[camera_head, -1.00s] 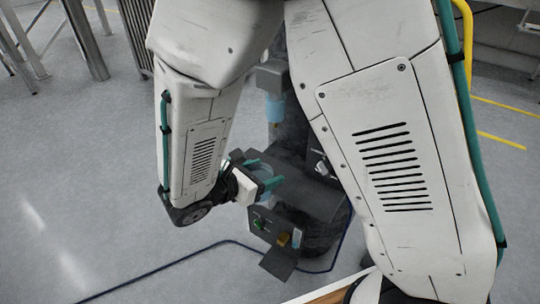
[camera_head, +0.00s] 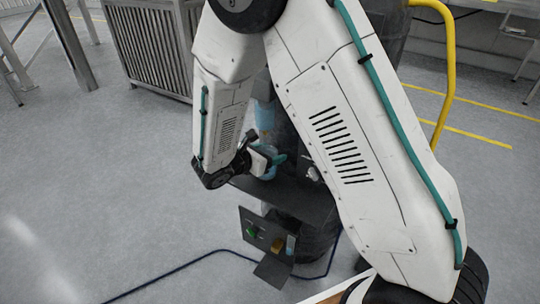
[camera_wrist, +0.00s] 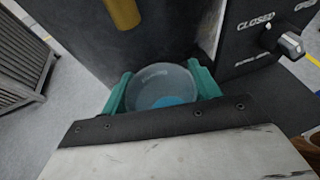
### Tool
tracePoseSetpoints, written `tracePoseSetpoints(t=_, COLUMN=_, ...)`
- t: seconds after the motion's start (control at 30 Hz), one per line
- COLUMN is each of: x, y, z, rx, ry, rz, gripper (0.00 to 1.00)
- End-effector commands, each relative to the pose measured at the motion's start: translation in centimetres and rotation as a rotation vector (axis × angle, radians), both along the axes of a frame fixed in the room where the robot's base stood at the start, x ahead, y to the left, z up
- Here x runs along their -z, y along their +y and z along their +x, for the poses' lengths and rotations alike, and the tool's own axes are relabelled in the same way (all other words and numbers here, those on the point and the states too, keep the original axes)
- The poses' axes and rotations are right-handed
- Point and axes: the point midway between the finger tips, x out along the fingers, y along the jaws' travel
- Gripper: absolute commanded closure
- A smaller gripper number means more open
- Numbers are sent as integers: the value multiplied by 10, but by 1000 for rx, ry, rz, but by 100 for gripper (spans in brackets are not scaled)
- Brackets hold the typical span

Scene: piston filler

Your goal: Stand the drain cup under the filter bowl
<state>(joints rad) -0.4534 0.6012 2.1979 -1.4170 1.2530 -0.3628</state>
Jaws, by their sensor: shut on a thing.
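My gripper (camera_wrist: 166,92) has teal fingers closed on the sides of the drain cup (camera_wrist: 160,84), a round clear cup with a blue patch inside, seen from above in the wrist view. In the head view the cup (camera_head: 268,173) shows as a small pale-blue shape, partly hidden by my gripper (camera_head: 272,164). The blue filter bowl (camera_head: 265,115) hangs on the dark machine above the cup, partly hidden by my arm. In the wrist view a brass-coloured cylinder (camera_wrist: 122,12) hangs beyond the cup, up and to the left. I cannot tell whether the cup touches the shelf.
The dark shelf (camera_head: 300,200) juts out below my gripper. A panel with a knob (camera_wrist: 291,45) and the word CLOSED stands right of the cup. A lower control box (camera_head: 265,238) has a green button. A blue cable (camera_head: 200,258) crosses the floor. A slatted cabinet (camera_head: 155,50) stands behind.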

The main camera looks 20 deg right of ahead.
Motion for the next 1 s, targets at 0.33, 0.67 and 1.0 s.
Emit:
tracePoseSetpoints(t=0.33, x=10, y=0, z=0, rx=0, ry=-1, rz=0, gripper=66)
tracePoseSetpoints(t=0.67, x=13, y=0, z=0, rx=1, ry=-1, rz=0, gripper=17)
tracePoseSetpoints(t=1.0, x=3, y=15, z=-6, rx=-2, ry=-3, rz=0, gripper=17)
